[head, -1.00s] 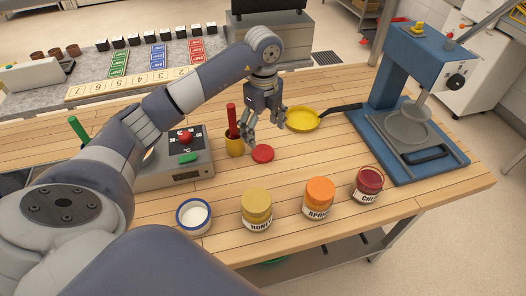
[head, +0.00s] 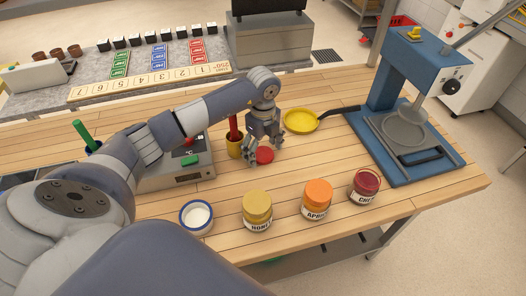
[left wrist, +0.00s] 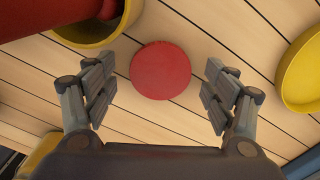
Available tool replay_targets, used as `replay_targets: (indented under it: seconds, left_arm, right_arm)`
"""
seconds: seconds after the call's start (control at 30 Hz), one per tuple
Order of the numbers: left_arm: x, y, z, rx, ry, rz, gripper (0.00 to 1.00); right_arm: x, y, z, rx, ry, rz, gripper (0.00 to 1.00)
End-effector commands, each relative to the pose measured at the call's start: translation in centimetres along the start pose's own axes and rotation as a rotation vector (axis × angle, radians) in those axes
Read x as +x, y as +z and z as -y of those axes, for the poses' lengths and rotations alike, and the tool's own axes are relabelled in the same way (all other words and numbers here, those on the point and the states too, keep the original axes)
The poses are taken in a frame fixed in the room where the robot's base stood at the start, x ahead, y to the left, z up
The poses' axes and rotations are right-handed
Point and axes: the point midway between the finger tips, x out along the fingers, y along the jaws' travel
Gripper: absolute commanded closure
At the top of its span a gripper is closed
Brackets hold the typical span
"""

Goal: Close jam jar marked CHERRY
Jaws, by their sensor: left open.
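The jar marked CHERRY (head: 365,187) stands upright at the right end of the row of jars, with dark red jam showing at its open top; its label reads "CHE" from here. A round red lid (head: 265,156) lies flat on the wooden table, and it also shows in the left wrist view (left wrist: 160,70). My left gripper (head: 264,148) is low over the lid, pointing down. Its fingers are open and apart on both sides of the lid, not visibly touching it. My right gripper is not in view.
The honey jar (head: 257,210) and apricot jar (head: 317,199) have lids on. A yellow pan (head: 300,121) and blue press (head: 412,130) lie to the right.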

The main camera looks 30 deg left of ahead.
Motion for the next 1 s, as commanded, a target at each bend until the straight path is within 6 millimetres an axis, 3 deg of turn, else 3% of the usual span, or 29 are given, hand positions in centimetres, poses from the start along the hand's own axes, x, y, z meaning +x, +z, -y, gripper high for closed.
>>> replay_targets:
  seconds: [0.33,0.4,0.57,1.0]
  left_arm:
    - [0.15,-0.03,0.05,0.001,-0.002,0.000,0.22]
    - [0.14,-0.03,0.05,0.001,-0.002,0.000,0.35]
    - [0.13,-0.03,0.05,0.000,-0.002,0.000,0.56]
    - [-0.79,-0.01,0.17,0.000,-0.006,0.000,0.55]
  right_arm:
    - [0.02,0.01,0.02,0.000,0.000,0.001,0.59]
    - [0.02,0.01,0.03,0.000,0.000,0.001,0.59]
    - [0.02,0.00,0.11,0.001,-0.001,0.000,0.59]
    - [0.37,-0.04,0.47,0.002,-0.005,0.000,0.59]
